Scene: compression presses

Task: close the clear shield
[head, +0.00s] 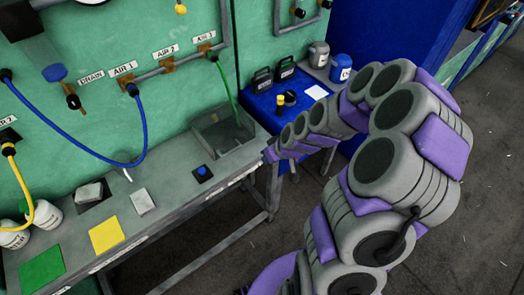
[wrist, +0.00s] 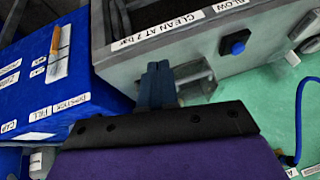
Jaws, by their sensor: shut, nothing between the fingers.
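The clear shield (head: 224,131) appears as a see-through box-like enclosure at the right end of the grey bench. A green hose runs down to it. I cannot tell how far open the shield is. My gripper (wrist: 157,82) is shut and empty, with its dark blue fingers together in the wrist view. In the head view, the purple end of my arm is at the bench's right edge, beside the enclosure, and the fingertips are not clear.
A blue button (head: 201,172) on a black base sits on the bench left of the enclosure; it also shows in the wrist view (wrist: 233,42). A blue table (head: 262,108) with bottles and black-handled cans stands to the right. A blue hose (head: 110,161) hangs over the bench.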

